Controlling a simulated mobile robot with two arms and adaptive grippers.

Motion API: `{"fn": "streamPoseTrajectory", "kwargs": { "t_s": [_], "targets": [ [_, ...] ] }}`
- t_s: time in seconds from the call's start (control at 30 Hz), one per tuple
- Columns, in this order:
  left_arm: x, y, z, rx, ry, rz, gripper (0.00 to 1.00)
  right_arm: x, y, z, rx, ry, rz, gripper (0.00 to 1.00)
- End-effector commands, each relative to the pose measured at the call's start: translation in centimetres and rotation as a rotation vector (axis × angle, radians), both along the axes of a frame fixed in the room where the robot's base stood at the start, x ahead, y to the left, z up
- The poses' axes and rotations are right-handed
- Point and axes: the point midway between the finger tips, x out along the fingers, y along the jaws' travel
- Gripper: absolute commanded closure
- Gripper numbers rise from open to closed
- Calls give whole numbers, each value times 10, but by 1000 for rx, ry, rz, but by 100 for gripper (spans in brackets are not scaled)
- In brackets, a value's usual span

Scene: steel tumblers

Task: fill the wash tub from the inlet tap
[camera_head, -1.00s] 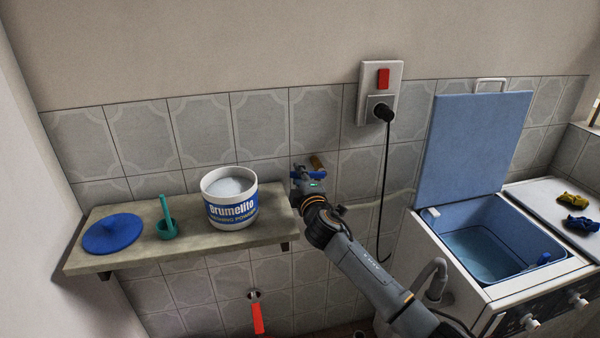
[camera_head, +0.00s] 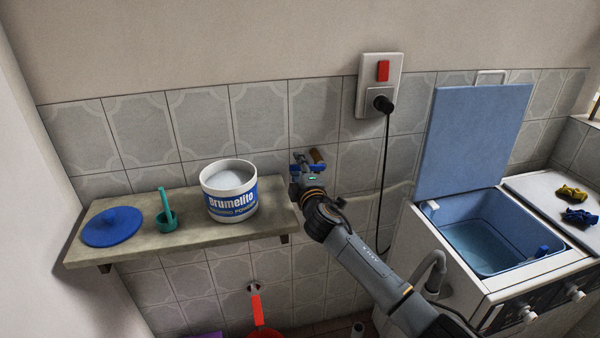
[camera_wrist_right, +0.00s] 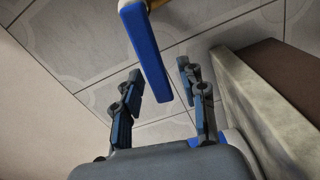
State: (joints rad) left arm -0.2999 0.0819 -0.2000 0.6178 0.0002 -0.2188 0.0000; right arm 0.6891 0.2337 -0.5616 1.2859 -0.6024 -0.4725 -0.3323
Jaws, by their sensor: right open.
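The inlet tap (camera_head: 318,155) is on the tiled wall, just right of the shelf. It has a brass body and a blue lever (camera_wrist_right: 146,50). My right gripper (camera_head: 304,163) is at the tap and hides part of it. In the right wrist view its fingers (camera_wrist_right: 160,74) are open, one on each side of the lever's end, with gaps visible. The wash tub (camera_head: 515,266) is the blue basin in the white machine at the right, its blue lid (camera_head: 475,140) raised. Water (camera_head: 482,247) stands in the tub. My left gripper is out of view.
A shelf (camera_head: 185,238) left of the tap holds a washing powder bucket (camera_head: 230,204), a green scoop (camera_head: 166,218) and a blue lid (camera_head: 112,227). A pale hose (camera_head: 370,197) runs along the wall. A black power cord (camera_head: 386,180) hangs right of the tap.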

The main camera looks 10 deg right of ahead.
Motion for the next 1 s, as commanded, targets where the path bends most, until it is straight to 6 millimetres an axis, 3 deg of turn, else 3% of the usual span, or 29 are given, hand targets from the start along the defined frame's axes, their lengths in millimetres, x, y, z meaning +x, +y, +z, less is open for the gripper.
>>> {"fn": "streamPoseTrajectory", "kwargs": {
  "t_s": [0.17,0.7,1.0],
  "targets": [
    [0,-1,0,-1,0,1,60,-13,-1,-1,0,-1,0,58],
    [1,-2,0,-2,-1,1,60,-104,-4,-2,0,3,1,58],
    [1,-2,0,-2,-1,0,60,-120,-4,-1,-1,1,0,58]
  ]
}}
